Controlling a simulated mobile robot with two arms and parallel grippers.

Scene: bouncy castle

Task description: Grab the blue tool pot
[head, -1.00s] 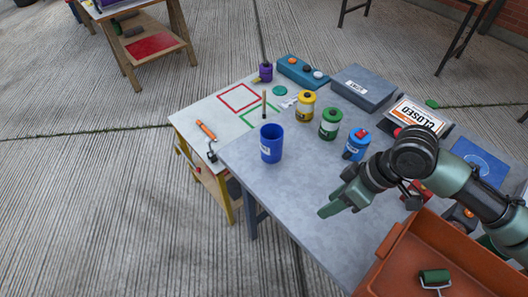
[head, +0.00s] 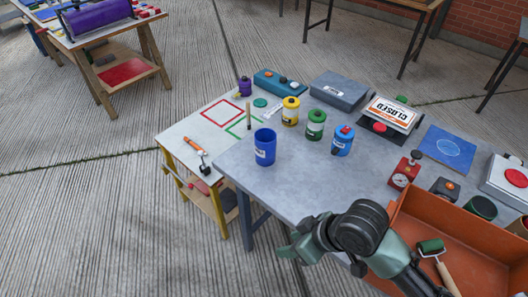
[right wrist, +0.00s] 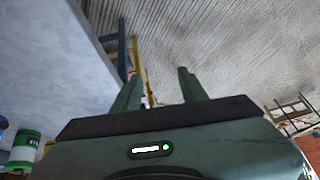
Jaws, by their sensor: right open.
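My left gripper is not in view.
Yellow (head: 290,112) and green (head: 315,125) canisters stand behind the pot. A white-topped side table (head: 185,130) adjoins on the left. An orange tray (head: 460,245) with a green roller (head: 431,246) lies at right. The table in front of the pot is clear.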

